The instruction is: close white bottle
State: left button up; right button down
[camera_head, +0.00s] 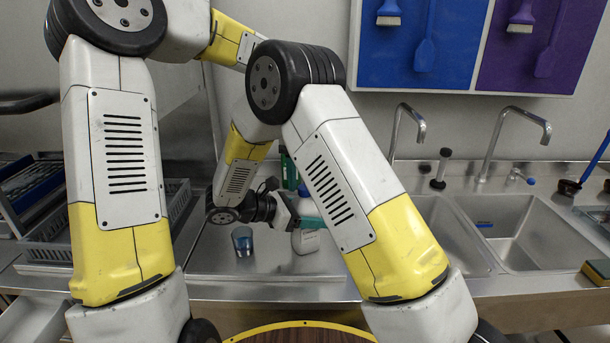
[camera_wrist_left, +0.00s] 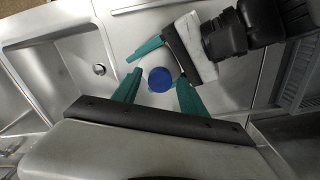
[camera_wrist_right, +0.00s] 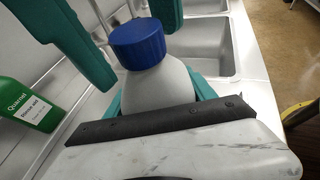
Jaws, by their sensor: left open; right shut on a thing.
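The white bottle (camera_head: 307,241) stands upright on the steel counter, partly behind my arm in the head view. In the right wrist view the bottle (camera_wrist_right: 160,88) is close, with the blue cap (camera_wrist_right: 138,43) on its top; I cannot tell whether the cap is tight. My right gripper (camera_wrist_right: 158,100) is shut around the bottle's body below the cap. My left gripper (camera_wrist_left: 158,80) is open above the bottle, its teal fingers on either side of the blue cap (camera_wrist_left: 160,79), with gaps visible.
A blue-tinted beaker (camera_head: 243,241) stands on the counter left of the bottle. A green labelled bottle (camera_wrist_right: 27,105) stands near the wall. A sink (camera_head: 530,235) lies to the right, a grey rack (camera_head: 75,240) to the left.

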pick_arm(q)
grip_shut()
dwell(0.5)
jog(key=shift+o, duration=0.7)
grip_release()
notch_tip(320, 180, up, 12)
pick_arm(e)
jog(key=shift+c, duration=1.2)
grip_release()
